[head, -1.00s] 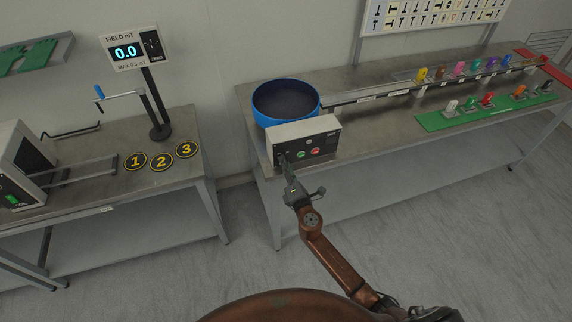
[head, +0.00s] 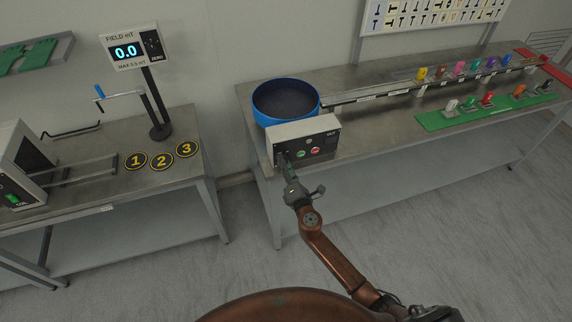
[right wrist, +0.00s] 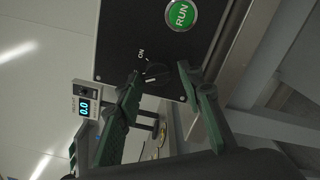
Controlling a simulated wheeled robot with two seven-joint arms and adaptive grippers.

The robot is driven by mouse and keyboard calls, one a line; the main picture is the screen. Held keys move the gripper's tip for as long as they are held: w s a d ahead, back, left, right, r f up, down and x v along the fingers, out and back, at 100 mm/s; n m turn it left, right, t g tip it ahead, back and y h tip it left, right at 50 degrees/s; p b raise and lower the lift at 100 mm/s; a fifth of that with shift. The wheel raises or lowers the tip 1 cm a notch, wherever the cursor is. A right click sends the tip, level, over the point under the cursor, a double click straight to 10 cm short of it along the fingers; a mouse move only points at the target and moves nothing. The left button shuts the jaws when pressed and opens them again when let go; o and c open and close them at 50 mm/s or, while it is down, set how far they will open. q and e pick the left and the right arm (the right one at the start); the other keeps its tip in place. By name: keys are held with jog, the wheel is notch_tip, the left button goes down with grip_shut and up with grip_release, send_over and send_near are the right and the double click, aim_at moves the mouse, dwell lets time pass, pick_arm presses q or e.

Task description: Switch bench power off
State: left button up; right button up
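The control box (head: 322,128) stands at the front left corner of the right bench, with a dark front panel. The right wrist view shows a black rotary knob (right wrist: 158,73) with a white mark, an "ON" label beside it and a green RUN button (right wrist: 180,15) nearby. My right gripper (head: 284,161) is at the left part of the panel. In the right wrist view its green fingers (right wrist: 159,72) are apart, one on each side of the knob, with visible gaps. The head view hides the knob behind the gripper. My left gripper is not in view.
A blue round bowl (head: 286,81) stands behind the box. A red button (head: 315,150) is right of the green one on the panel. A rail with coloured pieces and a green mat (head: 440,122) lie farther right. The left bench holds a field display (head: 130,52).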

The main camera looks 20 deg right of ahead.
jog(key=shift+o, duration=0.3)
jog(key=s, duration=1.2)
jog(key=shift+d, duration=0.2)
